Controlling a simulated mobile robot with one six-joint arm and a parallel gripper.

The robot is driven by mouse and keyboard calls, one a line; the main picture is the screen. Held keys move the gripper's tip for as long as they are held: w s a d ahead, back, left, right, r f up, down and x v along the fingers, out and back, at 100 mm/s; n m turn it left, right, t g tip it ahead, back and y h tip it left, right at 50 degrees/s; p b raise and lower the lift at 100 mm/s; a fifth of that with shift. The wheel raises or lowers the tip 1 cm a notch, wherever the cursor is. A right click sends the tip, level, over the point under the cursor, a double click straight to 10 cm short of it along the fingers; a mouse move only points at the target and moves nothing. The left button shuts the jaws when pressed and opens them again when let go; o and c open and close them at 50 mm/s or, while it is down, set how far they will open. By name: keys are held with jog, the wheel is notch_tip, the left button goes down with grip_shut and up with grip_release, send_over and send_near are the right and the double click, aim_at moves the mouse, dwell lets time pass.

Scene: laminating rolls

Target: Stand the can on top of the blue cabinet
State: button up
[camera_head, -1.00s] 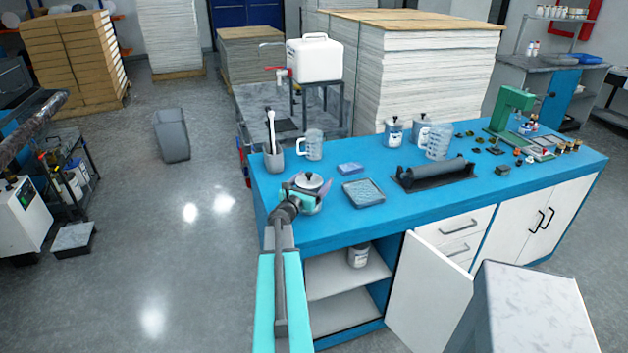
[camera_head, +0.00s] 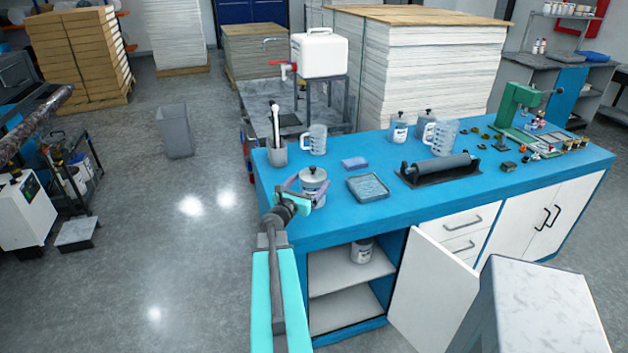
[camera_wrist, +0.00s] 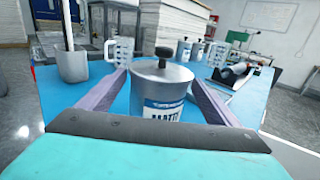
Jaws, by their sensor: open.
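A grey can (camera_head: 314,187) with a black-knobbed lid stands upright on the blue cabinet top (camera_head: 340,225), near its front left corner. In the wrist view the can (camera_wrist: 160,95) shows a blue and white label; its base is hidden behind my gripper's body. My gripper (camera_head: 306,187) is open, with one purple finger on each side of the can. In the wrist view gaps show between the can and both fingers. Another labelled can (camera_head: 361,252) stands on the upper shelf inside the cabinet, behind the open white door (camera_head: 430,290).
A black roller (camera_head: 440,168) lies farther right. A pale marbled block (camera_head: 545,310) fills the lower right.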

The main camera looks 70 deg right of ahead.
jog(key=shift+w+a+b, duration=0.15)
jog(key=shift+a+b, duration=0.25)
jog(key=shift+a, duration=1.1)
jog(key=shift+w+a+b, duration=0.15)
jog(key=shift+a+b, duration=0.25)
jog(key=shift+a, duration=1.1)
